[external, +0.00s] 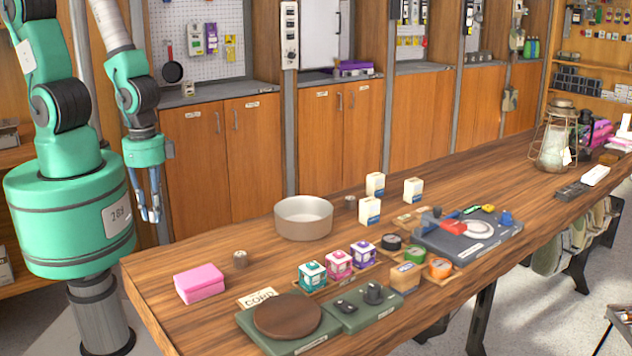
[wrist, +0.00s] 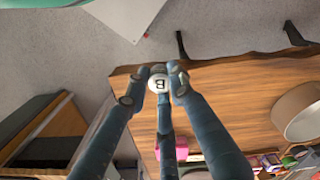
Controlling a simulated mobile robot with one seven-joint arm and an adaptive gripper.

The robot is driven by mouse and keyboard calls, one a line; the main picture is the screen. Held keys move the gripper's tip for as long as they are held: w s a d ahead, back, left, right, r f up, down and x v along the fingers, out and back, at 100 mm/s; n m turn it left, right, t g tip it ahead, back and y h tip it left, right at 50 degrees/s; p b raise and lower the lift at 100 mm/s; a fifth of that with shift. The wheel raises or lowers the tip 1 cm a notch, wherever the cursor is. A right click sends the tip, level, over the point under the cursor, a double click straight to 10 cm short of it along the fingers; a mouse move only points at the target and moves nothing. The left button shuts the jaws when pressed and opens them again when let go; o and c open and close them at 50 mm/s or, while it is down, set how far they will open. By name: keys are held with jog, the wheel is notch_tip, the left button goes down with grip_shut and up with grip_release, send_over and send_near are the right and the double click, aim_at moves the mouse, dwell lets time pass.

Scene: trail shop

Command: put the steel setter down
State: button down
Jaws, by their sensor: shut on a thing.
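My gripper (external: 150,212) hangs at the left, off the table's back left edge, with its fingers pointing down. In the wrist view its fingers (wrist: 158,85) are shut on the steel setter (wrist: 158,83), a small round piece whose pale end face carries a dark letter B. The setter is hard to make out between the fingers in the external view. Two similar small grey cylinders stand on the wooden table (external: 165,268): one (external: 240,260) beside the pink box, the other (external: 350,202) behind the bowl's right side.
A pink box (external: 200,284) sits near the table's left end. A wide bowl (external: 303,218) stands behind. Green trays (external: 337,318), a round brown board (external: 287,316), small colored boxes (external: 338,264) and white cartons (external: 375,185) crowd the middle. Bare wood lies around the pink box.

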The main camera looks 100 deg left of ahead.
aim_at(308, 218)
jog(key=w+a+r, duration=0.1)
jog(key=w+a, duration=0.2)
jog(key=w, duration=0.9)
jog(key=w+a+r+n+p, duration=0.1)
jog(key=w+a, duration=0.3)
jog(key=w, duration=0.8)
jog(key=w+a+r+n, duration=0.1)
jog(key=w+a, duration=0.3)
jog(key=w, duration=0.9)
jog(key=shift+r+p, duration=0.35)
jog(key=shift+r, duration=0.45)
jog(key=shift+f, duration=0.1)
jog(key=shift+f+b, duration=0.6)
jog(key=shift+f, duration=2.45)
jog(key=shift+f+b, duration=0.35)
jog(key=shift+f, duration=1.5)
jog(key=shift+f, duration=0.1)
